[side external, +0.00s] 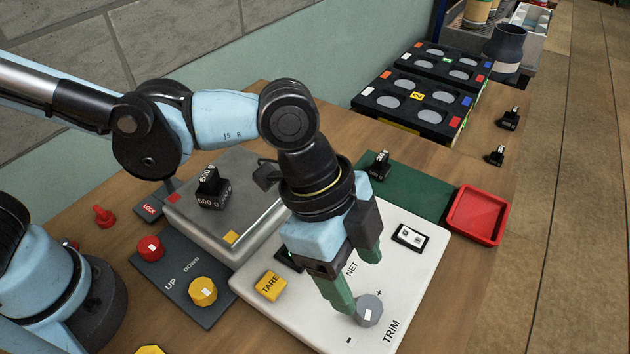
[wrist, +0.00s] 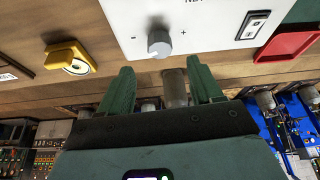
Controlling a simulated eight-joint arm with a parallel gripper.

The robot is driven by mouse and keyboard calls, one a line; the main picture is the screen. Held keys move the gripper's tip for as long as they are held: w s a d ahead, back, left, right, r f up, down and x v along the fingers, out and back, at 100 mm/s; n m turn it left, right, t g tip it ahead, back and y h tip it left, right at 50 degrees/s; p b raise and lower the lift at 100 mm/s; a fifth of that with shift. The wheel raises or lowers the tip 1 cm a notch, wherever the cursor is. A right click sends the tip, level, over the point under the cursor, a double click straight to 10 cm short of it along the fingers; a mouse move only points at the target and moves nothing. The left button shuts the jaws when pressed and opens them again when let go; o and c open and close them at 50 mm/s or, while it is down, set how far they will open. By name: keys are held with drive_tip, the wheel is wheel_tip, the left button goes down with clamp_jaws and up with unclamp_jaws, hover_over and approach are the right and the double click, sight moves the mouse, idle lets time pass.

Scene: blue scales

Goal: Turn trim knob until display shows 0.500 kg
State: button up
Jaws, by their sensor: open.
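The grey trim knob (side external: 368,310), with a pale mark, sits on the white panel (side external: 420,275) near the TRIM label, between minus and plus signs. In the wrist view the knob (wrist: 159,43) is ahead of the fingertips. My gripper (side external: 358,276) has green fingers, spread apart and empty. One finger appears close beside the knob; I cannot tell if it touches. In the wrist view my gripper (wrist: 161,72) opens toward the knob. A black weight marked 500 g (side external: 210,192) stands on the grey scale plate (side external: 258,205). The display is mostly hidden behind my gripper; no reading is visible.
A yellow TARE button (side external: 270,286) and a black rocker switch (side external: 409,237) flank my gripper. A red tray (side external: 477,215) lies to the right. Red (side external: 150,248) and yellow (side external: 203,291) knobs stand on a dark UP/DOWN plate at left.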

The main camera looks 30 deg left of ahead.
sight(370, 307)
drive_tip(key=shift+x, duration=3.45)
drive_tip(key=c, duration=1.1)
drive_tip(key=shift+o, duration=0.2)
drive_tip(key=shift+n+t, duration=0.6)
drive_tip(key=shift+n, duration=1)
drive_tip(key=o, duration=1.1)
drive_tip(key=shift+c, duration=0.2)
